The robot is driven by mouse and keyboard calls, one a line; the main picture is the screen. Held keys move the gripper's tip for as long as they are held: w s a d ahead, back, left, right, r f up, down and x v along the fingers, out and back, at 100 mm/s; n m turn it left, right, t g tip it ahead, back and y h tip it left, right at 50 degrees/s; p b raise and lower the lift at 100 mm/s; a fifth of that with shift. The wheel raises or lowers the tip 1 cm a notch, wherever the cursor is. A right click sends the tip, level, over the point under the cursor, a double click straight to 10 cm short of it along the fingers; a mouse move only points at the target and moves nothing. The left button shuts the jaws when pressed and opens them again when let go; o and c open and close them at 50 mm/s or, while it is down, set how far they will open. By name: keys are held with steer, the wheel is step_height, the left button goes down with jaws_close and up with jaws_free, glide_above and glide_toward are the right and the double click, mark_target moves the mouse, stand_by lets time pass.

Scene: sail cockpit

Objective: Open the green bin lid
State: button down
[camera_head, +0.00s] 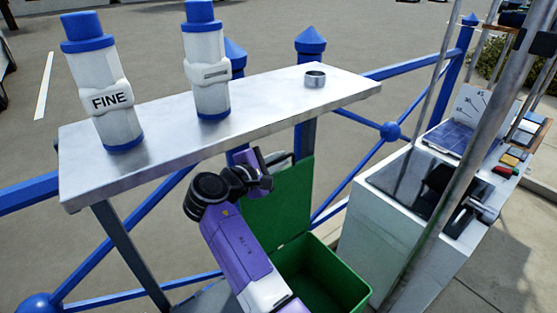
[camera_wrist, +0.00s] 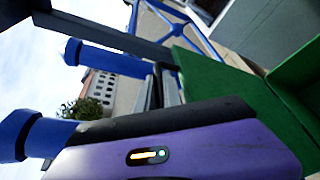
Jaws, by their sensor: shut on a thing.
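The green bin (camera_head: 338,268) stands below the shelf, with its dark inside showing. Its green lid (camera_head: 287,205) is raised, standing nearly upright at the far side of the opening. My gripper (camera_head: 284,163) is at the lid's upper edge, under the shelf, and is shut on the lid; my purple wrist hides part of the contact. In the wrist view, the grey fingers (camera_wrist: 167,88) meet the edge of the green lid (camera_wrist: 215,85). Exactly what part the fingertips grip is hard to see.
A metal shelf (camera_head: 250,103) is just above my gripper, bearing two white-and-blue bottles (camera_head: 105,95) (camera_head: 207,75) and a small metal ring (camera_head: 315,79). A blue railing (camera_head: 400,68) runs behind. A white control console (camera_head: 385,225) stands close at right.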

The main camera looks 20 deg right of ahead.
steer(key=shift+a, duration=0.1)
steer(key=shift+s+d+p, duration=0.2)
steer(key=shift+s+p, duration=0.2)
steer(key=shift+s, duration=0.05)
steer(key=s+d+f+m+t+p, duration=0.1)
steer(key=s+d+m+p, duration=0.1)
steer(key=s, duration=0.8)
steer(key=shift+d+f+m+t, duration=0.35)
steer(key=shift+d+m, duration=0.15)
steer(key=shift+d, duration=0.1)
steer(key=c, duration=1.5)
jaws_free()
steer(key=shift+v, duration=3.95)
steer(key=shift+w, duration=0.1)
